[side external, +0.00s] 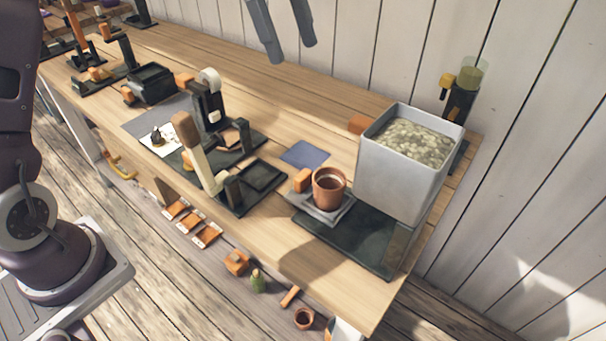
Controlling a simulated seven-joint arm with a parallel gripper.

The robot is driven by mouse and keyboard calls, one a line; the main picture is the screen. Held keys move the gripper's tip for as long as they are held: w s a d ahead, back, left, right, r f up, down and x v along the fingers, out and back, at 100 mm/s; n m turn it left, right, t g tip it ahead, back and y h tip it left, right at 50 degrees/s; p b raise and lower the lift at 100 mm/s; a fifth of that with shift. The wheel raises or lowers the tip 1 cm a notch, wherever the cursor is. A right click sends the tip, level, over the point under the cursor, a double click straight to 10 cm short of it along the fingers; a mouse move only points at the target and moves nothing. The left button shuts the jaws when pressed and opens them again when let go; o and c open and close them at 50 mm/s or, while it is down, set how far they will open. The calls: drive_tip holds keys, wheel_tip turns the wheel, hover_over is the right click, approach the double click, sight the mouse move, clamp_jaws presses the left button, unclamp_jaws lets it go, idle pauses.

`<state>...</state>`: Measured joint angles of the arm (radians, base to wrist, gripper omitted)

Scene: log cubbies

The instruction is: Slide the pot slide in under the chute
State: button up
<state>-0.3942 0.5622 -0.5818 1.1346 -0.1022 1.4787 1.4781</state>
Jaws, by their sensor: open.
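The pot slide (324,213) is a grey plate with an orange block handle (302,180) at its left. A small terracotta pot (328,190) stands upright on it. The slide sits at the left end of a dark base plate (350,242), beside the hopper and not beneath it. The chute appears to belong to the large grey hopper (392,180), filled with pale grainy material; its outlet is hidden by the hopper walls. My gripper (292,52) is open and empty, high at the top of the view, well away from the pot slide.
A wooden-handled lever (196,155) and dark fixtures stand left of the pot slide. A blue square (304,154) lies flat behind it. An orange block (358,124) is behind the hopper. The wooden bench (300,257) is bare along its front edge. A plank wall rises behind.

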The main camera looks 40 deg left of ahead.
hover_over(303, 174)
drive_tip(key=a, duration=0.3)
wheel_tip(303, 174, down, 22)
drive_tip(key=x, duration=0.7)
drive_tip(key=shift+d+f, duration=0.15)
drive_tip(key=shift+f, duration=0.1)
clamp_jaws()
